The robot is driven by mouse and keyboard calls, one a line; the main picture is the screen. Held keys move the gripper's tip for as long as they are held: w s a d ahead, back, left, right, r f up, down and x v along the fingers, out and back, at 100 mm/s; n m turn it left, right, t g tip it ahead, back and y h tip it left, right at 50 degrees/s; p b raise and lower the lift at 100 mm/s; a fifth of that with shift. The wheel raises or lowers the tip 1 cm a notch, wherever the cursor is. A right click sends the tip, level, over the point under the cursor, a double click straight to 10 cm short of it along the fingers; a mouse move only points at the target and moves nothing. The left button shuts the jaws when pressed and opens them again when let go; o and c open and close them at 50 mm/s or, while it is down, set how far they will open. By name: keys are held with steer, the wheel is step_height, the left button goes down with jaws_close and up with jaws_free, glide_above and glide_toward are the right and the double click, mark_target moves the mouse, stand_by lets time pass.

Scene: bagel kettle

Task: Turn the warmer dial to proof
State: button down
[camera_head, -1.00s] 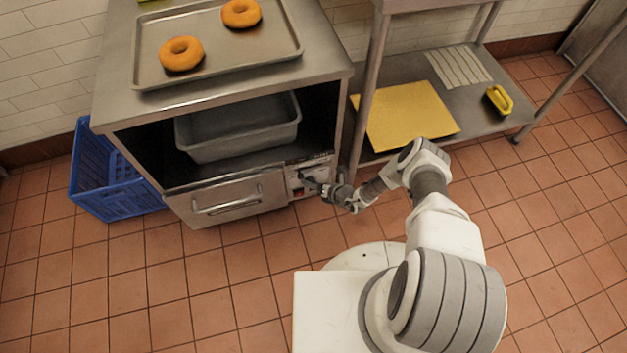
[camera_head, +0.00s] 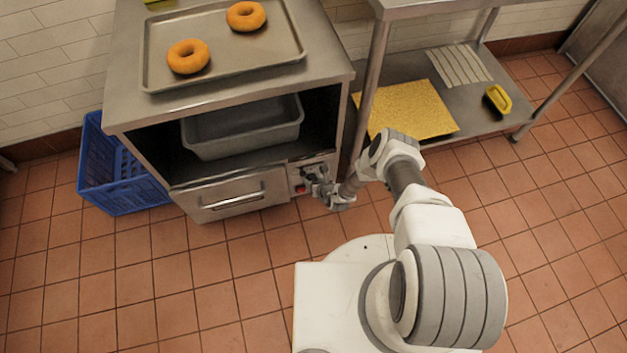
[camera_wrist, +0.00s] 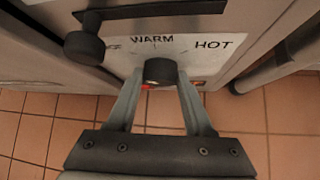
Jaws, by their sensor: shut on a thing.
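The warmer dial (camera_wrist: 160,71) is a short dark round knob on a pale panel (camera_wrist: 207,62) of the warmer. The panel shows "WARM" above the dial and "HOT" to its right; a label at the left is partly covered and I cannot read it. My gripper (camera_wrist: 160,80) is shut on the dial, one finger at each side of it. In the head view my gripper (camera_head: 316,180) is at the panel beside the warmer drawer (camera_head: 232,198), and the dial is too small to make out there. I cannot tell where the dial's pointer stands.
A dark bar with a round knob (camera_wrist: 85,47) crosses the panel's upper left, close to my left finger. A red part (camera_head: 300,188) shows low on the panel. A table leg (camera_head: 366,95) stands close at the right. A blue crate (camera_head: 118,185) is left; open floor lies in front.

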steer(key=shift+c, duration=1.4)
jaws_free()
steer(key=p+v, duration=0.7)
steer(key=v, duration=1)
steer(key=shift+r, duration=0.2)
steer(key=shift+s, duration=0.1)
